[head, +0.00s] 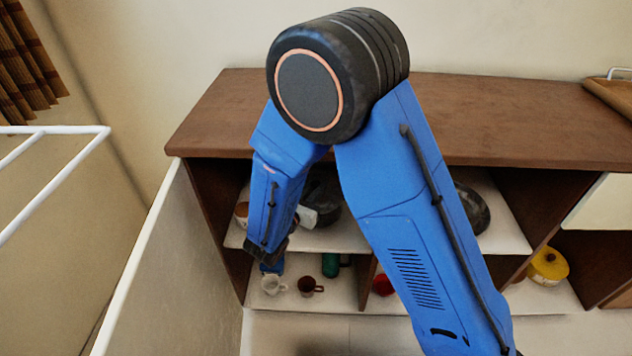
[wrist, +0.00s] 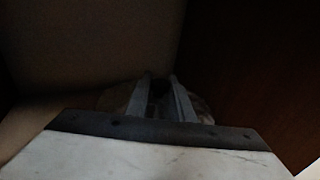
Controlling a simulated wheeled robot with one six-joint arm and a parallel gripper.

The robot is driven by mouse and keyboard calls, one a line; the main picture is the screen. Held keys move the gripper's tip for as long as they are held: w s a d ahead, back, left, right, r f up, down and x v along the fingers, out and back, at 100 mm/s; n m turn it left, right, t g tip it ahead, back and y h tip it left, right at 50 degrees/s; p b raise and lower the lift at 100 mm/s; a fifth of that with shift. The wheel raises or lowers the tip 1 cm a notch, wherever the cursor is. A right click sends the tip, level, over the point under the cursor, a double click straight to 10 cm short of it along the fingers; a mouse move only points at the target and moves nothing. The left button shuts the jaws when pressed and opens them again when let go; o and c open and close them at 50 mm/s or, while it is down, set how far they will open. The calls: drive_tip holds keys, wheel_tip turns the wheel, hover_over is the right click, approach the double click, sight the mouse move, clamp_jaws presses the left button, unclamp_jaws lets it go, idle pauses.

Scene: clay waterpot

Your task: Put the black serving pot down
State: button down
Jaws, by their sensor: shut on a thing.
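The black serving pot appears to be the dark rounded vessel (head: 326,192) on or just above the upper shelf, left of centre, partly hidden behind my arm. My gripper (wrist: 160,98) reaches into this compartment; its pale body shows beside the pot in the head view. In the dim wrist view the two fingers are close together with a small dark part between them, so the gripper is shut on the pot. Whether the pot's base touches the shelf cannot be seen.
The wooden cabinet top (head: 500,118) overhangs the compartment. A dark round pan (head: 472,208) stands farther right on the upper shelf. A white panel (head: 150,270) stands left.

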drive_tip(key=c, duration=1.5)
unclamp_jaws()
drive_tip(key=shift+f, duration=0.1)
drive_tip(key=shift+c, duration=0.2)
drive_tip(key=shift+s+a, duration=0.1)
drive_tip(key=shift+s, duration=0.1)
drive_tip(key=v, duration=1.1)
drive_tip(key=shift+s, duration=0.3)
drive_tip(key=shift+s, duration=0.1)
